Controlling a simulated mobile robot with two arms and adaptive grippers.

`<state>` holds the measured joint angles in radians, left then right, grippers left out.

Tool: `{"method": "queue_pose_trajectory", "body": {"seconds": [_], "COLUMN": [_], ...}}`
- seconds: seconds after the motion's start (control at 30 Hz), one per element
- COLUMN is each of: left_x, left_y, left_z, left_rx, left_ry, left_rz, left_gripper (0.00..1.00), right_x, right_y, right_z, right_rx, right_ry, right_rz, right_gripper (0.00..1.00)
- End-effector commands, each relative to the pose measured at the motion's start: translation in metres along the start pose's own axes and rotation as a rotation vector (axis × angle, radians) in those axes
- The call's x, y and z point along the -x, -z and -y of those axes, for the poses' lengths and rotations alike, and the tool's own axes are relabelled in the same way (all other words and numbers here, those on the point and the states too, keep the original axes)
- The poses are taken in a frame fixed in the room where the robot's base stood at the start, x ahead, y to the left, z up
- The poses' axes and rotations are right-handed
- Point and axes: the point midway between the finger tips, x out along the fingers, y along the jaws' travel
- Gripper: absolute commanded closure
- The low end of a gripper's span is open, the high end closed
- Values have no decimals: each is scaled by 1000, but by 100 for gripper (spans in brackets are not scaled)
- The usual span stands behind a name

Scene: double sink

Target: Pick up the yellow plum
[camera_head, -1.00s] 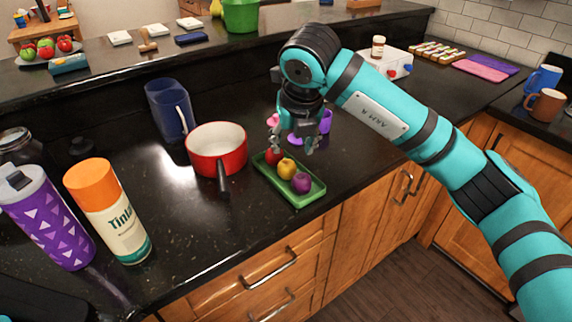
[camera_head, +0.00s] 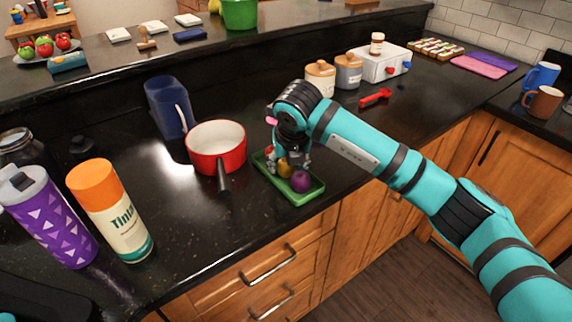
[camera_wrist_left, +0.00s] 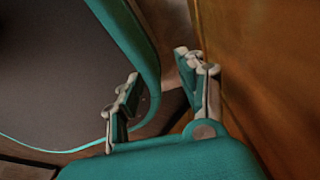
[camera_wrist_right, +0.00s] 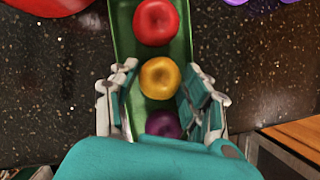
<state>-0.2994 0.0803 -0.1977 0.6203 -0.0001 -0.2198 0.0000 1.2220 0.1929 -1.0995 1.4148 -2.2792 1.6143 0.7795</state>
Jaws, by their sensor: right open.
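The yellow plum (camera_head: 284,168) sits in a green tray (camera_head: 305,198), between a red fruit and a purple plum (camera_head: 301,181). In the right wrist view the yellow plum (camera_wrist_right: 160,78) lies between the open fingers of my right gripper (camera_wrist_right: 160,98), with the red fruit (camera_wrist_right: 156,22) beyond it and the purple plum (camera_wrist_right: 163,124) nearer. My right gripper (camera_head: 287,168) is down at the tray in the head view and partly hides the plum. My left gripper (camera_wrist_left: 160,90) is open and empty in its own wrist view, away from the fruit.
A red pot (camera_head: 216,140) with a dark handle stands just left of the tray. A blue pitcher (camera_head: 166,108), an orange-capped can (camera_head: 112,215) and a purple tumbler (camera_head: 48,220) stand further left. The counter's front edge is close to the tray.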

Motion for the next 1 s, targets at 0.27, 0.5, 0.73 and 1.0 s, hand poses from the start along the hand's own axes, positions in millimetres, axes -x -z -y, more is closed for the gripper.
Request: {"method": "queue_pose_trajectory", "body": {"seconds": [0.27,0.5,0.73,1.0], "left_x": [0,0,-4,-11], "left_y": [-2,-2,-2,-2], "left_z": [-1,-1,-1,-1], "left_rx": [-2,-3,-3,-3], "left_ry": [-1,-2,-2,-2], "left_rz": [3,3,3,2], "left_gripper": [60,60,60,60], "right_x": [0,1,16,66], "right_y": [0,0,-8,-28], "right_z": [0,0,0,0], "right_rx": [0,0,0,0], "right_ry": [0,0,0,0], "right_rz": [0,1,5,5], "right_gripper": [80,91,91,91]}}
